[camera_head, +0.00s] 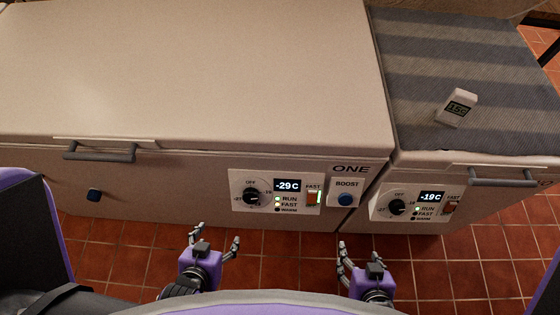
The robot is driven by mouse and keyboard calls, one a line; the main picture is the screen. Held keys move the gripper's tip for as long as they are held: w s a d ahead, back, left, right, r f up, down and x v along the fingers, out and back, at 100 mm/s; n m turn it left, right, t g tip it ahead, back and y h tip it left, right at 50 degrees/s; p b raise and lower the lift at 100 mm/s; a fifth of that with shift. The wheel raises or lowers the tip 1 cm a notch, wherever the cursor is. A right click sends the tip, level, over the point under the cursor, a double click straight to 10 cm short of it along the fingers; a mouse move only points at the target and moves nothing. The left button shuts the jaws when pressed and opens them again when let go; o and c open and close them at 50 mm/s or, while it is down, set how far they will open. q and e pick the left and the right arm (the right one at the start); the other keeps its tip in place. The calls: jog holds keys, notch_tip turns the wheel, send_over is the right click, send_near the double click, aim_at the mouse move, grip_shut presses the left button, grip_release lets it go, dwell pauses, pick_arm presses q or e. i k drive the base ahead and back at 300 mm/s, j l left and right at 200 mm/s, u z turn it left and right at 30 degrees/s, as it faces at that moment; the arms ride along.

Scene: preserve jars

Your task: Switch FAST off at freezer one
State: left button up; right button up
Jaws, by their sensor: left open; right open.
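Freezer one (200,80) is a large white chest with its lid shut and the word ONE at its front right. Its control panel (237,203) has a black dial (253,197), a display (287,185) reading -29 C, and RUN, FAST and WARM lamps. The RUN and FAST lamps (278,204) look lit. My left gripper (215,239) is open and empty, below and left of the panel. My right gripper (357,255) is open and empty, below and right of the switch.
A blue BOOST button (345,199) sits close to the right of the FAST switch. A second freezer (430,163) on the right has a similar panel (385,211) reading -19 C. A striped cloth (425,60) and a small thermometer (457,107) lie on it. A handle (100,154) projects at left.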

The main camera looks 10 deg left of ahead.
aim_at(312, 195)
jog(key=k+j+z, duration=0.15)
jog(key=k+z, duration=0.25)
jog(key=k+l, duration=0.1)
jog(key=l, duration=0.2)
jog(key=k+l, duration=0.25)
jog(key=l, duration=0.3)
